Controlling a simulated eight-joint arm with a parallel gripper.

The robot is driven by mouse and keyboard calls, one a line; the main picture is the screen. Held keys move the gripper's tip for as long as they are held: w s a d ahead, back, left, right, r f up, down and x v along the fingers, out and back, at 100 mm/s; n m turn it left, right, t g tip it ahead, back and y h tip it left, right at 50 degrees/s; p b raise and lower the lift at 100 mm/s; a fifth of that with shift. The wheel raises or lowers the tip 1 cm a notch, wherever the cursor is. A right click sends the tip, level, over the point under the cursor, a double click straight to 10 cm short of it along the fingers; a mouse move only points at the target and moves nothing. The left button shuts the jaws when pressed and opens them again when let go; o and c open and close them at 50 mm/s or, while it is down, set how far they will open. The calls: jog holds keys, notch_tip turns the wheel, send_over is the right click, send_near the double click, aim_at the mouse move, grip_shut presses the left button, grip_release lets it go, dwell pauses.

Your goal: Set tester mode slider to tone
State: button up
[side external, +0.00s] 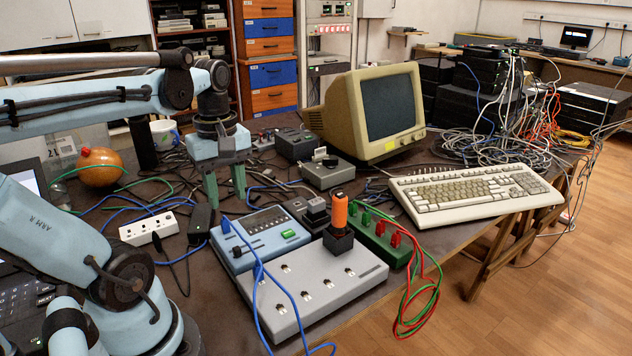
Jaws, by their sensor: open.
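A blue tester box (261,240) with a dark top panel stands near the middle of the table, just behind a grey panel (315,287). A row of small marks, a green button and small controls show on its top. I cannot tell which control is the mode slider, nor its setting. My gripper (225,190) points down behind and to the left of the tester. Its two green fingers are apart with nothing visible between them. I cannot tell how high the tips are above the table.
A green box with red plugs (380,240) and an orange-handled tool (341,212) stand right of the tester. A black adapter (201,222) and white power strip (149,229) lie left. Blue cables (262,290) run across the grey panel. A keyboard (470,195) and monitor (375,112) stand farther right.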

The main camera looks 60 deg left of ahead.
aim_at(236, 246)
jog(key=shift+f, duration=5.95)
grip_shut()
